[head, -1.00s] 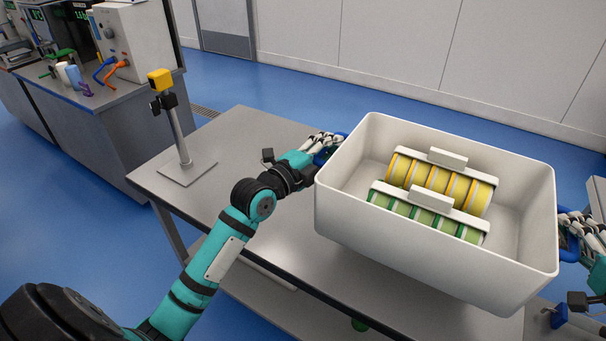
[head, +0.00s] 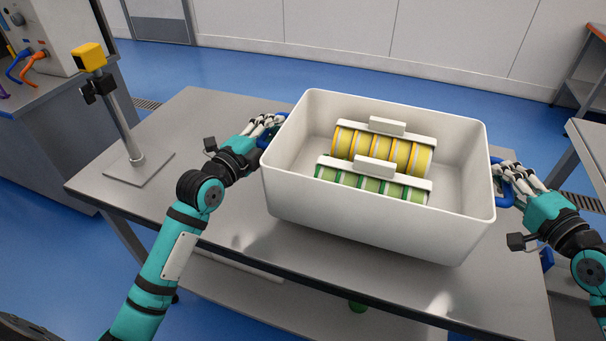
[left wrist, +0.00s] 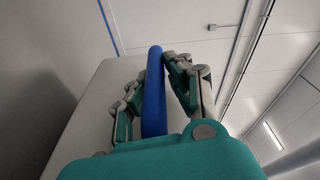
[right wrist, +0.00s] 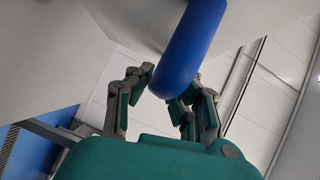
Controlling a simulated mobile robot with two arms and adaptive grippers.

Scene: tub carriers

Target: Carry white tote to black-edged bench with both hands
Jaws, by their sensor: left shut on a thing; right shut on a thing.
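The white tote (head: 365,228) is upright over the grey bench (head: 225,130), which has a dark front edge. I cannot tell whether its base touches the bench top. In it lie a yellow banded roll-shaped load (head: 382,150) and a green one (head: 372,186), each with a white holder. My left gripper (head: 266,128) is shut on the tote's left blue handle, which also shows in the left wrist view (left wrist: 153,95). My right gripper (head: 503,180) is shut on the right blue handle, also seen in the right wrist view (right wrist: 188,48).
A stand with a yellow head (head: 90,57) is on the bench's left part, with bare bench top between it and the tote. A counter with a machine (head: 38,38) is at the left back. Another table (head: 590,140) stands at the right edge. Blue floor lies behind.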

